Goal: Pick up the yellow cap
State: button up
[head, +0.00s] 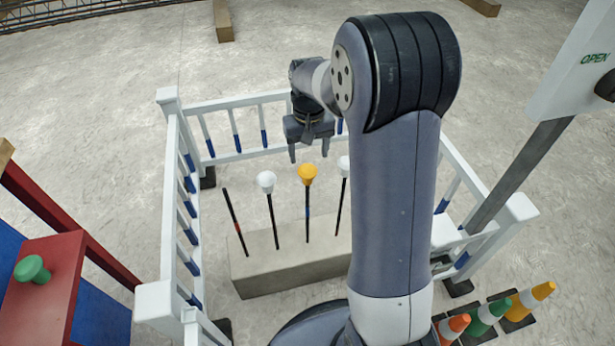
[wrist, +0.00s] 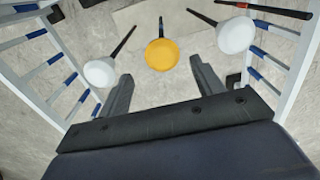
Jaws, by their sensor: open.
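The yellow cap (head: 307,173) sits on top of an upright dark bar in the concrete block (head: 290,268). In the wrist view the yellow cap (wrist: 161,54) lies ahead of the fingertips, roughly centred between them. My gripper (head: 309,153) is open and empty, pointing down, and appears just above and behind the yellow cap in the head view. Both fingers also show in the wrist view (wrist: 160,70), apart from the cap.
White caps (head: 266,181) (head: 344,166) top the bars on either side. A bare bar (head: 235,222) stands at left. A white railing (head: 168,210) encloses the block. Cones (head: 497,312) stand at lower right, and a red box with a green knob (head: 33,270) at left.

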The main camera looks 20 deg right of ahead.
aim_at(307, 167)
jog(key=f+b, duration=0.1)
jog(key=f, duration=0.2)
jog(key=f+b, duration=0.1)
jog(key=f, duration=0.5)
jog(key=shift+w+a+b, duration=0.1)
jog(key=shift+w+b, duration=0.15)
jog(key=shift+b, duration=0.15)
jog(key=shift+c, duration=0.2)
jog(key=c, duration=0.8)
